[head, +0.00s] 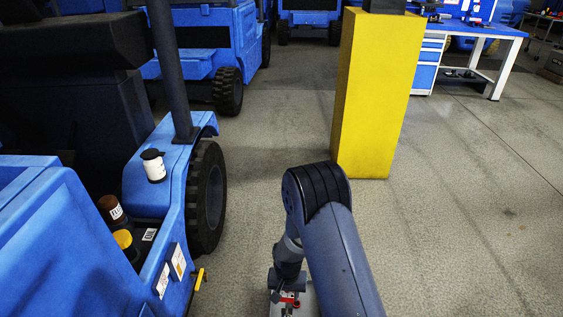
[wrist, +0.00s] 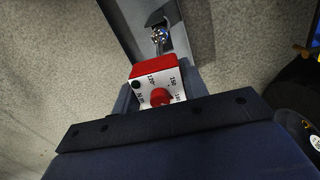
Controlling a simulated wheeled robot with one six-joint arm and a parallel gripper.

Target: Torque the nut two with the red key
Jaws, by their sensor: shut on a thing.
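The red key shows in the wrist view as a red and white box (wrist: 152,70) with a red knob and printed numbers on its white face. My gripper (wrist: 157,88) is shut on it, with a dark jaw on each side. In the head view, small red parts of the key (head: 289,301) show below my wrist, near the bottom edge. Beyond the box, a shiny metal piece (wrist: 159,37) lies over a grey metal fixture (wrist: 130,22). I cannot tell whether this piece is the key's tip or a nut, or whether they touch. No nut number is readable.
A yellow pillar (head: 378,95) stands ahead on the concrete floor. A blue vehicle (head: 60,235) with a black wheel (head: 206,198) and several bottles is at left. A blue workbench (head: 470,35) is at the back right. The floor at right is clear.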

